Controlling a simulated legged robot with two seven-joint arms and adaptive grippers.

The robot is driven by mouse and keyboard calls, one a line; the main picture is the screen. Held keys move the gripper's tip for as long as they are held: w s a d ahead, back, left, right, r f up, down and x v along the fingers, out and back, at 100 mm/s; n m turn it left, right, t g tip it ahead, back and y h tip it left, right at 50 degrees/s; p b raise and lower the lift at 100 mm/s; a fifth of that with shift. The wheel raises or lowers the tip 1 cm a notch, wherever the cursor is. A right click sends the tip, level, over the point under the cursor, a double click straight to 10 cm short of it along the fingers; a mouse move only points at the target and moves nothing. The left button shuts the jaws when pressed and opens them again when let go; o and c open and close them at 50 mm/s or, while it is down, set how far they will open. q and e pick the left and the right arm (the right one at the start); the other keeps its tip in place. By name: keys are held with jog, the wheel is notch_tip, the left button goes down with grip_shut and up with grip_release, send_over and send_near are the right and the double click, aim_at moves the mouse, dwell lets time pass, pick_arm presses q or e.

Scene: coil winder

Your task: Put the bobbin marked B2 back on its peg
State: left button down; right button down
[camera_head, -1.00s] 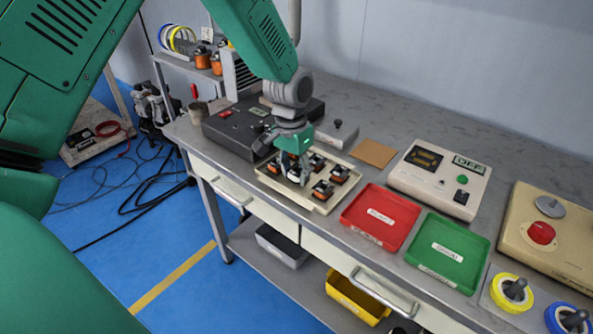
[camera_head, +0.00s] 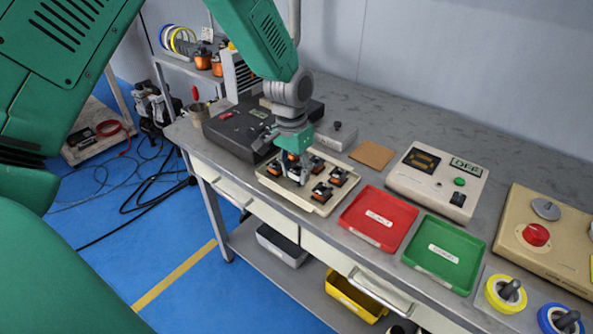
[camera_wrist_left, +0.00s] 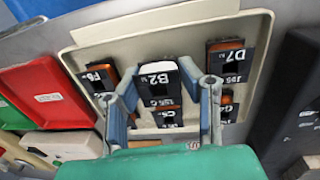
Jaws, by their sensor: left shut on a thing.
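The bobbin marked B2 (camera_wrist_left: 160,80) is between the two fingers of my left gripper (camera_wrist_left: 163,106), its dark label facing the wrist camera. My left gripper (camera_head: 294,176) is shut on it, over the cream tray (camera_head: 322,211). B2 looks larger and nearer than the other bobbins in the wrist view, as if held above them. Its underside and any peg under it are hidden. Other bobbins sit in the tray, among them one marked D7 (camera_wrist_left: 229,62) at the right and one at the left (camera_wrist_left: 100,77). My right gripper is not in view.
A red tray (camera_head: 398,234) and a green tray (camera_head: 460,271) stand right of the cream tray. A dark grey box (camera_head: 228,131) is close behind it on the left. A cream control box (camera_head: 419,187) and a brown pad (camera_head: 372,154) stand farther back.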

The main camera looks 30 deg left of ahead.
pick_arm(q)
jog(key=shift+d+p, duration=0.25)
jog(key=shift+p, duration=0.2)
dwell(0.3)
jog(key=shift+f, duration=0.3)
dwell(0.4)
jog(key=shift+f+b, duration=0.4)
jog(key=shift+f, duration=0.35)
jog(key=c, duration=1)
grip_release()
jog(key=r, duration=0.8)
jog(key=a+r, duration=0.1)
jog(key=r, duration=0.2)
jog(key=shift+w+r, duration=0.1)
jog(key=shift+r, duration=0.3)
